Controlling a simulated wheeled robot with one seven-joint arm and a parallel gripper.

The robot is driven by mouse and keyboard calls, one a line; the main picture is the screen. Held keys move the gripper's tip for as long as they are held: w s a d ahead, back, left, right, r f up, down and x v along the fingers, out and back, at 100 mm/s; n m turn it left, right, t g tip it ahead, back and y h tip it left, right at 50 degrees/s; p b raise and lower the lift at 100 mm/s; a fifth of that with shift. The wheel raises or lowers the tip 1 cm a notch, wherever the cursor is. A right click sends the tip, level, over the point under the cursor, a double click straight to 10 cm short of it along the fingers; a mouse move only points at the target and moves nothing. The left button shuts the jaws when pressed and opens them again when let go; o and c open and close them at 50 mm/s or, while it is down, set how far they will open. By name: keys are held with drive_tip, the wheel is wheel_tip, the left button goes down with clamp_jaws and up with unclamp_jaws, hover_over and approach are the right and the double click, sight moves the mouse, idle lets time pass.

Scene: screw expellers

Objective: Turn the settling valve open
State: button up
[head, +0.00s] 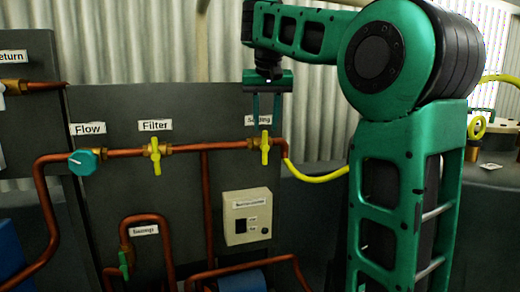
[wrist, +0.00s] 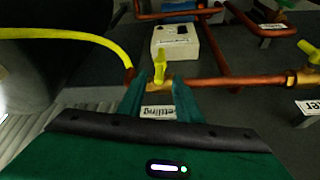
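The settling valve has a yellow handle (head: 265,147) on the copper pipe under the settling label (head: 258,120). The handle stands upright, crosswise to the horizontal pipe. My gripper (head: 266,121) hangs from above with its two fingers apart, one on each side of the label, and partly covers the lettering. The fingertips are just above the handle in the head view. In the wrist view, the yellow handle (wrist: 159,67) lies just beyond the open fingers (wrist: 160,84), roughly centred between them. Nothing is between the fingers except the label behind them; I cannot tell whether they touch the panel.
A yellow filter valve (head: 155,155) and a teal flow knob (head: 83,162) sit further left on the same pipe. A beige control box (head: 247,216) is below the settling valve. A yellow hose (head: 318,177) leaves the pipe's right end. Copper pipes run below.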

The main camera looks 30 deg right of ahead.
sight(264, 139)
drive_tip(key=x, duration=0.9)
drive_tip(key=shift+f, duration=0.2)
drive_tip(key=shift+c, duration=0.6)
drive_tip(key=shift+a, duration=0.1)
clamp_jaws()
